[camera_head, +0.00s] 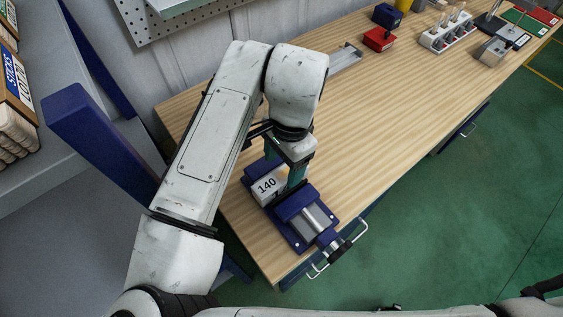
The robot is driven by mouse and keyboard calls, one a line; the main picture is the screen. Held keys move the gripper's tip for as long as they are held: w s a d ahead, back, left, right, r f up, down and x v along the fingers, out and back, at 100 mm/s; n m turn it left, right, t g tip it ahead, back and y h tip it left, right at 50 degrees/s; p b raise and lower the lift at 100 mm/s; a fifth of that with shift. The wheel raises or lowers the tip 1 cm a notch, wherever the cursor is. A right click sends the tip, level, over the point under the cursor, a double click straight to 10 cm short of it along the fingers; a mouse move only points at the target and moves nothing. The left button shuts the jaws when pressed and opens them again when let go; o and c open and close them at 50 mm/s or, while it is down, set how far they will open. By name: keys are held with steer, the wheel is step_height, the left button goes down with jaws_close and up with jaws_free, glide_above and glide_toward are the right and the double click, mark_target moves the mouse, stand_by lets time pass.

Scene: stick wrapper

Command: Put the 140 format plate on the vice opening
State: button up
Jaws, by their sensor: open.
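The 140 format plate (266,187) is a white block marked "140". It sits at the blue vice (299,203), between its rear blue part and its front jaw. My gripper (284,172) points down at the plate from above, with teal fingers. It is open. One finger stands close by the plate's right end; the other is partly hidden behind the arm. I cannot tell whether either finger touches the plate. My wrist hides part of the vice's rear.
The vice stands near the front left edge of the wooden workbench (420,100), its screw handle (340,250) overhanging the edge. A red block (379,39), a white rack (447,32) and other items stand far right. The bench middle is clear.

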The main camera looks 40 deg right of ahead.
mark_target(285, 173)
step_height(285, 173, up, 8)
steer(key=d+p, duration=0.1)
steer(key=p, duration=0.2)
steer(key=shift+r, duration=0.2)
steer(key=shift+d, duration=0.1)
